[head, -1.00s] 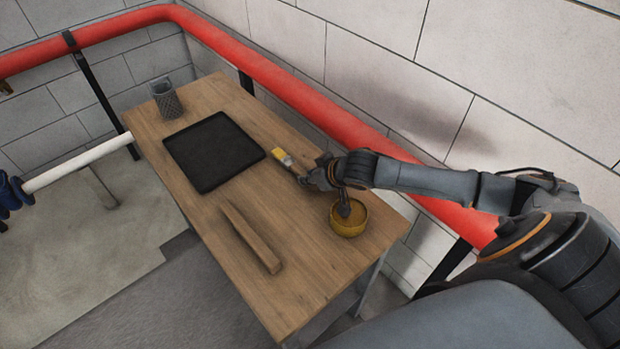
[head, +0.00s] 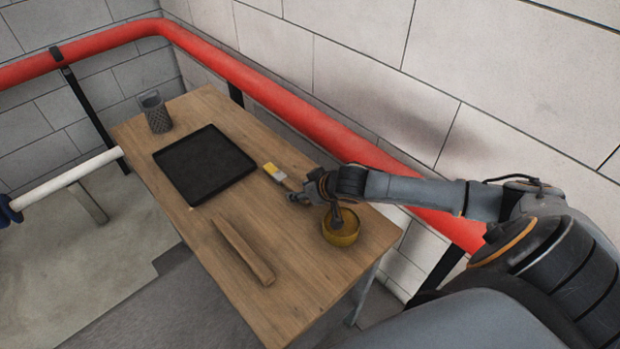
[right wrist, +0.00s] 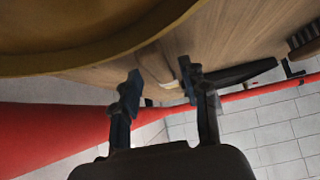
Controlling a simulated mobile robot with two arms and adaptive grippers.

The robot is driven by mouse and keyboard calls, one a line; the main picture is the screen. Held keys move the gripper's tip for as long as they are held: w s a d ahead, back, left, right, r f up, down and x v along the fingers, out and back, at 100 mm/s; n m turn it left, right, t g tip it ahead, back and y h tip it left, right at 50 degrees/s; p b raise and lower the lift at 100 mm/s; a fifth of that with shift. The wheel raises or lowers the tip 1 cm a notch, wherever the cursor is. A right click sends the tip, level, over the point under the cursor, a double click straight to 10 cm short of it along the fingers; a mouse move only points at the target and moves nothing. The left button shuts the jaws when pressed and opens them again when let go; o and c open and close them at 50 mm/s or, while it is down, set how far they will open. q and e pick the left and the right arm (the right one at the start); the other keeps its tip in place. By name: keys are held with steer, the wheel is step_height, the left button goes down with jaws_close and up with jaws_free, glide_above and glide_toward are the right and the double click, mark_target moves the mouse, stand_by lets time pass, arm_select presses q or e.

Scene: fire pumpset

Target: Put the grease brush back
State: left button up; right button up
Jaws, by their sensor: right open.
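The grease brush (head: 276,172), with pale bristles and a yellow band, lies on the wooden table, right of the black tray. My right gripper (head: 299,196) is open at its handle end, low over the table, and partly hides the handle. In the right wrist view the open fingers (right wrist: 160,84) stand either side of what looks like the brown handle (right wrist: 155,64); I cannot tell whether they touch it. A yellow bowl (head: 341,236) stands close beside the gripper, and its large rim fills the upper left of the wrist view.
The black tray (head: 205,166) lies flat near the middle of the table (head: 215,290). A grey mesh cup (head: 156,117) stands at the far left corner. A wooden bar (head: 243,251) lies near the front edge. A red pipe (head: 290,113) runs along the wall behind.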

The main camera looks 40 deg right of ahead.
steer(key=v, duration=1.1)
steer(key=shift+s+r, duration=0.15)
steer(key=shift+s, duration=0.15)
